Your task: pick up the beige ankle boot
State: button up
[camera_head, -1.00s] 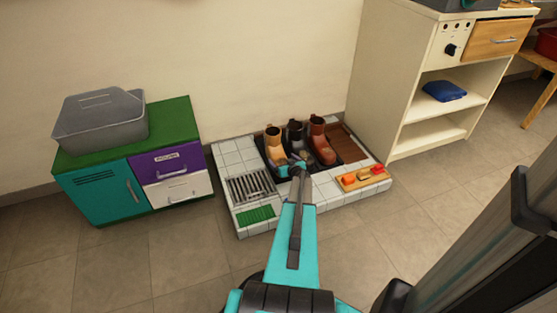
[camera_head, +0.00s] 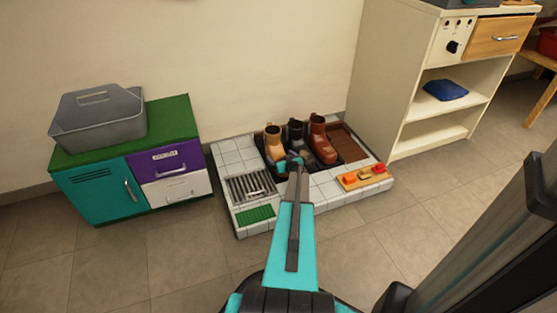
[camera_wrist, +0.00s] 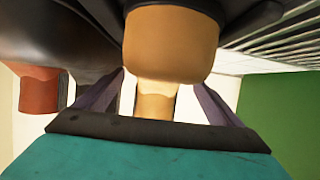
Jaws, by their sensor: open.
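The beige ankle boot (camera_head: 273,144) stands upright at the left of three boots on a dark tray (camera_head: 345,151). A black boot (camera_head: 295,137) and a brown boot (camera_head: 321,142) stand to its right. In the wrist view the beige boot (camera_wrist: 170,45) fills the upper middle, close to the jaws. My gripper (camera_wrist: 160,92) is open, with one finger on either side of the boot's narrower part. I cannot tell whether the fingers touch it. In the head view my gripper (camera_head: 289,162) is low at the boots' front, partly hidden by my arm.
The tray sits on a low tiled platform with a metal grate (camera_head: 252,186), a green mat (camera_head: 255,215) and a wooden brush board (camera_head: 364,176). A green-topped cabinet (camera_head: 170,125) with a grey bin (camera_head: 97,118) is left. A cream shelf unit (camera_head: 385,80) stands right.

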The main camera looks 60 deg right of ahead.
jog(key=shift+w+d+f, duration=0.3)
jog(key=shift+w+d, duration=0.1)
jog(key=shift+w, duration=0.1)
jog(key=shift+r, duration=0.1)
jog(key=c, duration=1.6)
jog(key=shift+r, duration=0.15)
notch_tip(320, 180, up, 28)
jog(key=p, duration=1.3)
